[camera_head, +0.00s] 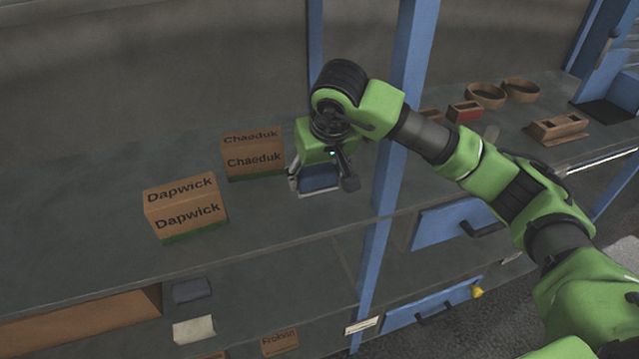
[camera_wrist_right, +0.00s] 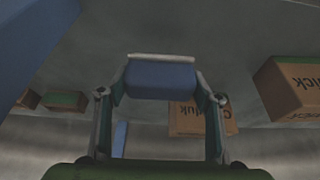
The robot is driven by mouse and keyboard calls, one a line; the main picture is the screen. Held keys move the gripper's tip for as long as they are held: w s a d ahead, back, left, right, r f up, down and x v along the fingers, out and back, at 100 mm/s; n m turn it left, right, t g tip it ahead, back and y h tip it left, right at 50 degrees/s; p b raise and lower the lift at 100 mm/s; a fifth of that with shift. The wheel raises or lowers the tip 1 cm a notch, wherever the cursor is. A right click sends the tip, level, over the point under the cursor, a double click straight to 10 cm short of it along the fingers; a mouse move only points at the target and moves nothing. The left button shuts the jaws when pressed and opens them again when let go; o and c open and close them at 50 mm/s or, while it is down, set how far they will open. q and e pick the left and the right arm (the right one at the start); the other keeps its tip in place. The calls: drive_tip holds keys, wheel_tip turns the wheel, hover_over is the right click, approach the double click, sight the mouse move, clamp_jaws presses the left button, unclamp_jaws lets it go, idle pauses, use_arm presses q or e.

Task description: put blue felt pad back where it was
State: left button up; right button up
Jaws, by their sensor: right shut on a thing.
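The blue felt pad (camera_head: 320,178) is a small dark-blue block with a pale lower edge. My right gripper (camera_head: 321,184) is shut on it above the shelf, to the right of the Chaeduk box. In the right wrist view the pad (camera_wrist_right: 161,80) spans the space between the two fingers of the gripper (camera_wrist_right: 160,88). I cannot tell whether the pad touches the shelf surface. My left gripper is not in view.
A Chaeduk box (camera_head: 253,158) and a Dapwick box (camera_head: 187,212) stand on the shelf (camera_head: 90,230) to the left. A blue upright post (camera_head: 404,100) rises just right of the gripper. A grey block (camera_head: 192,290) and a pale block (camera_head: 194,329) lie on the lower level.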

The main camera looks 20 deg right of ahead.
sight(320, 188)
drive_tip(key=shift+w+d+f, duration=0.15)
drive_tip(key=shift+d+f, duration=0.15)
wheel_tip(320, 188, down, 3)
drive_tip(key=shift+d+f+p, duration=0.1)
drive_tip(key=shift+p, duration=0.55)
drive_tip(key=shift+w+f, duration=0.1)
drive_tip(key=shift+f, duration=0.25)
drive_tip(key=o, duration=1.1)
drive_tip(key=shift+c, duration=0.2)
drive_tip(key=shift+r, duration=0.1)
